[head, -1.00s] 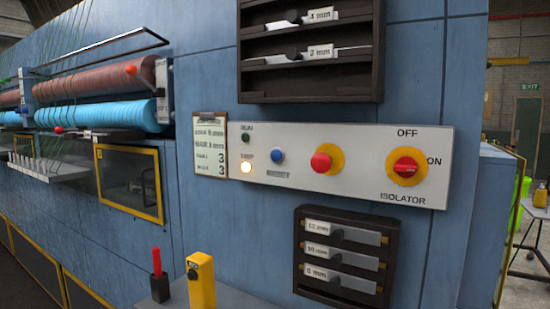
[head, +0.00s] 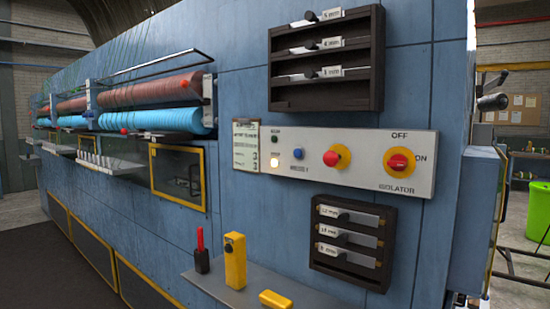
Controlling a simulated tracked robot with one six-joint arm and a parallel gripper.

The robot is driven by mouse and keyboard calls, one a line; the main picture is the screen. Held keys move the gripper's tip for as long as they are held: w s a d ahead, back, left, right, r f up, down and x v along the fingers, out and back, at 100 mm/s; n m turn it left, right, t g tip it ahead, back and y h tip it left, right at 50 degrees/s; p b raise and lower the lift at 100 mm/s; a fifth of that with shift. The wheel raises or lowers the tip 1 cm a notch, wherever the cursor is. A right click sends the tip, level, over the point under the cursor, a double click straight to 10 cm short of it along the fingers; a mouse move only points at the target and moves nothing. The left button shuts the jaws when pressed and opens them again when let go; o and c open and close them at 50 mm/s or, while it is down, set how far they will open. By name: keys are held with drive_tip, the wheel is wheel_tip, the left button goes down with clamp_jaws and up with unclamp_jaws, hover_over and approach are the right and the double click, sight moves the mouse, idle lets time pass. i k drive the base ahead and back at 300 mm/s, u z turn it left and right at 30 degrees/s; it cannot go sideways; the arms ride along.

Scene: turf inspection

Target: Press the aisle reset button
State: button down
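A pale control panel (head: 365,173) is fixed to the blue machine wall. It carries a small blue button (head: 298,154) with a blurred label below it, which may be the reset button. Nothing covers the blue button. My gripper is not in view.
Dark racks of labelled gauges hang above (head: 322,97) and below (head: 335,273) the panel. A grey shelf (head: 290,297) below holds a yellow device (head: 235,262), a red-topped item (head: 201,250) and a yellow block (head: 275,300). A green bin (head: 539,214) stands at right.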

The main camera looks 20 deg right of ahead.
sight(297, 153)
drive_tip(key=u, duration=0.4)
drive_tip(key=k, duration=0.55)
drive_tip(key=u, duration=0.7)
drive_tip(key=k, duration=0.4)
drive_tip(key=u, duration=0.35)
drive_tip(key=i, duration=1.45)
drive_tip(key=z, duration=1)
drive_tip(key=i, duration=0.75)
drive_tip(key=z, duration=0.35)
